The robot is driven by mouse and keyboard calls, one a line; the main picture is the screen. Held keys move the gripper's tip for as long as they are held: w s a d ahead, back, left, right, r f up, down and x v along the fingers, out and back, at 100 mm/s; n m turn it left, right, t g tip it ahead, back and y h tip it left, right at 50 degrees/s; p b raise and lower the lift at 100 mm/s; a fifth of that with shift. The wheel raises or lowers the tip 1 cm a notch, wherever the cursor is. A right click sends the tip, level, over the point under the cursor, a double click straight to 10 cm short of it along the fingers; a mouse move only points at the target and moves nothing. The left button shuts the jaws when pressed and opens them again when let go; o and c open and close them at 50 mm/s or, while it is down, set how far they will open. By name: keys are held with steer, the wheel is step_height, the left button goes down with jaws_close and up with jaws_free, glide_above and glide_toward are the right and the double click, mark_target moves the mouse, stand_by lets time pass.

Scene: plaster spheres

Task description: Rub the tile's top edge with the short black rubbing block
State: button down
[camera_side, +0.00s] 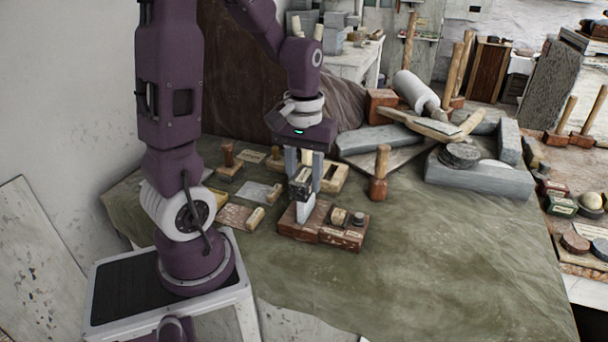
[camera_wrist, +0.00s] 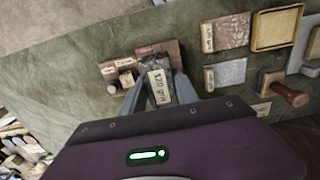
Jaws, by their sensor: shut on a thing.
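My gripper (camera_side: 305,178) points down over the red-brown wooden stand (camera_side: 342,238) and is shut on a short black block (camera_side: 299,188). In the wrist view the block (camera_wrist: 155,68) sits between the two fingers of my gripper (camera_wrist: 158,92) and carries a pale label reading "120 grit". A pale tile (camera_side: 305,212) stands upright at the stand's left part, directly below the block. The block's underside is at or very close to the tile's top edge; I cannot tell whether they touch.
A wooden-handled tool (camera_side: 379,175) stands to the right. Flat sample plates and trays lie left and behind. Stone slabs (camera_side: 478,175) fill the back right. The front green cloth (camera_side: 420,270) is clear.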

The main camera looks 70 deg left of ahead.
steer(key=shift+f, duration=0.25)
steer(key=shift+w+a, duration=0.75)
steer(key=shift+s+d, duration=1.55)
steer(key=shift+w+a+f, duration=0.1)
steer(key=shift+w+a, duration=1.45)
steer(key=shift+s+d, duration=0.75)
steer(key=shift+d, duration=0.05)
steer(key=shift+s+d, duration=0.8)
steer(key=shift+s, duration=0.05)
